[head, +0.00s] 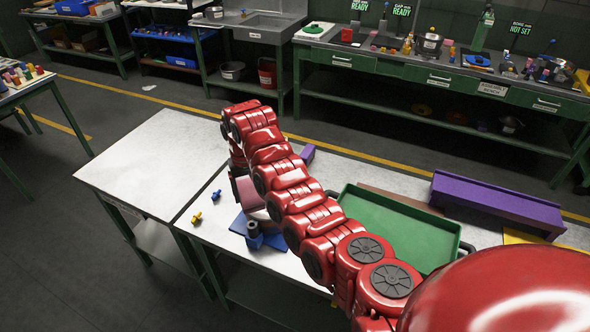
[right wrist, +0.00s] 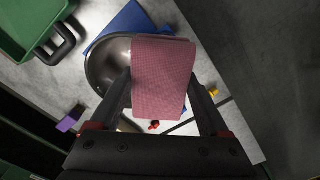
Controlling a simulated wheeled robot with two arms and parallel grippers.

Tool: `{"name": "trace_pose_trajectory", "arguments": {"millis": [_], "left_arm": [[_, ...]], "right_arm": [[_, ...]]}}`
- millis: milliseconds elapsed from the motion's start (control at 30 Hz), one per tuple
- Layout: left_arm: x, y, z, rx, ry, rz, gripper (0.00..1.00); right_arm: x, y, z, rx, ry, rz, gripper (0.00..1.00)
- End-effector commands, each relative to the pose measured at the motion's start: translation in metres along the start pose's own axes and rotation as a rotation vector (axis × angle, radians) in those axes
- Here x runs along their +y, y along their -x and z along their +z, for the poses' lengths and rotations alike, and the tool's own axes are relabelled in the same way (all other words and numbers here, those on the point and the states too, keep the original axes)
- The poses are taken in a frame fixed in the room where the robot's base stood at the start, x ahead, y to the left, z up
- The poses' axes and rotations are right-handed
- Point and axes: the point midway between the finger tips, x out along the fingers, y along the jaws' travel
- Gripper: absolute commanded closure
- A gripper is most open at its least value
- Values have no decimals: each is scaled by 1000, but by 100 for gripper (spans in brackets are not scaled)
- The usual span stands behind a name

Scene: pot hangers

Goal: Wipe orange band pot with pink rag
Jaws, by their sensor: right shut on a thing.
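The pink rag (right wrist: 163,78) is between the fingers of my right gripper (right wrist: 163,88), which is shut on it. The rag also shows in the head view (head: 252,194), left of my red right arm. A dark metal pot (right wrist: 107,66) is behind the rag in the right wrist view, its rim partly covered by it. I cannot tell whether rag and pot touch. No orange band shows on the visible part of the pot. A blue mat or board (right wrist: 122,22) lies by the pot. My arm hides most of the pot in the head view. My left gripper is not in view.
The left tabletop (head: 150,160) is clear.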

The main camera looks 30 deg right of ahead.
Motion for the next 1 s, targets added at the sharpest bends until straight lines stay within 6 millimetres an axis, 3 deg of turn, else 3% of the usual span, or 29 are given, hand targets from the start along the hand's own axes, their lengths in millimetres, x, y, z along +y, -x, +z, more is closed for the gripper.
{"name": "trace_pose_trajectory", "arguments": {"millis": [467,1000], "left_arm": [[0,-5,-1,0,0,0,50],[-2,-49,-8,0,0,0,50]], "right_arm": [[0,6,0,-1,1,0,92],[0,54,0,-1,1,0,92]]}}
